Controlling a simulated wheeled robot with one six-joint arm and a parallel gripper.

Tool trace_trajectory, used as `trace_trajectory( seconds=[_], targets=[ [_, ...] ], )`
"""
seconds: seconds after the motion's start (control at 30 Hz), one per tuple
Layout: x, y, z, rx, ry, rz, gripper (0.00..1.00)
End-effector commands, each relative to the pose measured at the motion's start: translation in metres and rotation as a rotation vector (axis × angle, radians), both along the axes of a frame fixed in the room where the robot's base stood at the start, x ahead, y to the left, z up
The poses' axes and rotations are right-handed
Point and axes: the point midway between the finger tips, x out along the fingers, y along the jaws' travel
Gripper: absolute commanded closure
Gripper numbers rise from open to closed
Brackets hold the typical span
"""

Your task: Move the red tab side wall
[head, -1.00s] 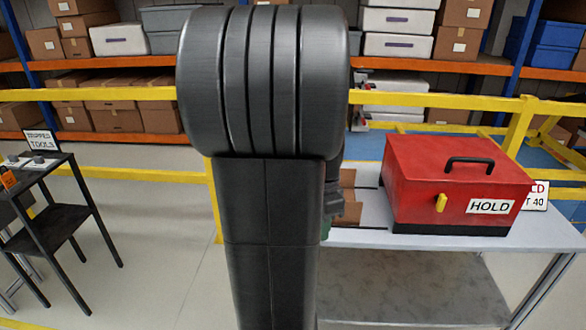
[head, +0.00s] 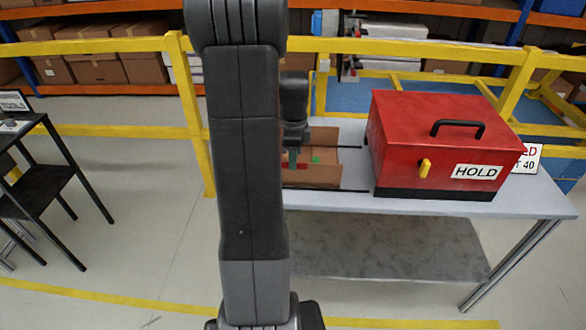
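A brown cardboard-like piece (head: 325,172) lies on the grey table, partly hidden behind my arm. My gripper (head: 293,160) points down over the left part of the brown piece. It is small and partly covered by my arm, so I cannot tell whether its fingers are open or touch the wall.
A red case (head: 420,140) with a black handle, yellow latch and HOLD label stands right of the brown piece on the table (head: 440,207). A white sign (head: 529,158) stands behind it. Yellow rails (head: 440,52) run behind. A black stand (head: 45,185) is at the left.

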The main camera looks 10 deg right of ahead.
Motion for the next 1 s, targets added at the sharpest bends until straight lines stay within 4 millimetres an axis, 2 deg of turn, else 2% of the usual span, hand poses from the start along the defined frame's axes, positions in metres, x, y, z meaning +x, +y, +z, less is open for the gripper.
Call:
trace_trajectory(
  seconds=[0.1,0.23,0.4,0.63,0.67,0.8,1.0],
  targets=[
    [-0.001,0.0,-0.022,0.001,0.003,0.0,0.74],
    [-0.001,0.0,-0.036,0.001,0.002,0.001,0.74],
    [0.0,0.0,-0.044,0.0,0.0,0.001,0.74],
    [0.0,0.0,-0.045,0.0,0.0,0.001,0.74],
    [0.0,0.0,-0.045,0.0,0.0,0.001,0.76],
    [0.0,0.0,-0.045,0.0,0.0,0.001,1.0],
    [0.0,0.0,-0.044,0.0,-0.001,0.001,1.0]
  ],
)
